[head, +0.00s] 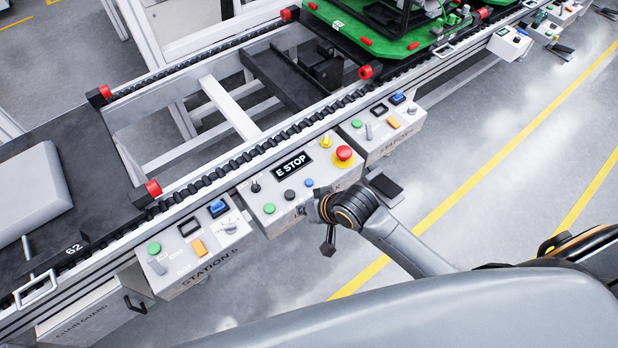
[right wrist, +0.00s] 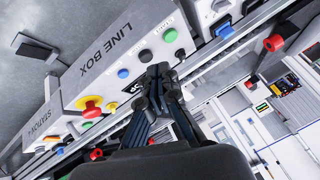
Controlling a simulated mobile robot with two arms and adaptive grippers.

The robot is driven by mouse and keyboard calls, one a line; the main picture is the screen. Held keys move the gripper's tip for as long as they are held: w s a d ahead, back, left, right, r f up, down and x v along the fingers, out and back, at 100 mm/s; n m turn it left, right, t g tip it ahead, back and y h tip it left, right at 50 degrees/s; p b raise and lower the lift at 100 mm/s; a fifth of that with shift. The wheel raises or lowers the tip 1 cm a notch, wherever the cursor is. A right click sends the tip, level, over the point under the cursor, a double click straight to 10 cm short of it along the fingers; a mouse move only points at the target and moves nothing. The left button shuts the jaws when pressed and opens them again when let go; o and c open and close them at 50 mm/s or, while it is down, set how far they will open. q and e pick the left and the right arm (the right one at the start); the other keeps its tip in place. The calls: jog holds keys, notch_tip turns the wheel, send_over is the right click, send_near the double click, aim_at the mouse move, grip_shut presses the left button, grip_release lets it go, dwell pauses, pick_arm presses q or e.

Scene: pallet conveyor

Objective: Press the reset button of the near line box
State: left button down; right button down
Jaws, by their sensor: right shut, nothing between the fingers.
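The near line box (head: 249,200) is a white box on the conveyor's near side, with an E STOP plate, a red mushroom button (head: 344,154) and a row of green (head: 269,208), black (head: 290,195) and blue (head: 309,182) buttons. The right wrist view shows LINE BOX on its front and the same blue button (right wrist: 122,73); the small button labels are not clearly legible. My right gripper (head: 313,208) is at the box's front side, largely hidden by its wrist. In the right wrist view its shut, empty fingers (right wrist: 160,72) point towards the box. My left gripper is not in view.
Station boxes stand on both sides of the line box, the left one (head: 180,272) and the right one (head: 376,155). A black plate (head: 385,186) juts out at the right. The conveyor rail (head: 228,180) runs behind. Grey floor with yellow lines is open at right.

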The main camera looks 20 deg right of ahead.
jog(key=w+d+f+m, duration=0.1)
jog(key=w+m, duration=0.1)
jog(key=w, duration=0.5)
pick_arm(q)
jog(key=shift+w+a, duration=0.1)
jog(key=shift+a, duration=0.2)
pick_arm(e)
jog(key=m+t, duration=0.2)
send_over(311, 183)
jog(key=shift+f, duration=0.2)
jog(key=shift+f, duration=0.15)
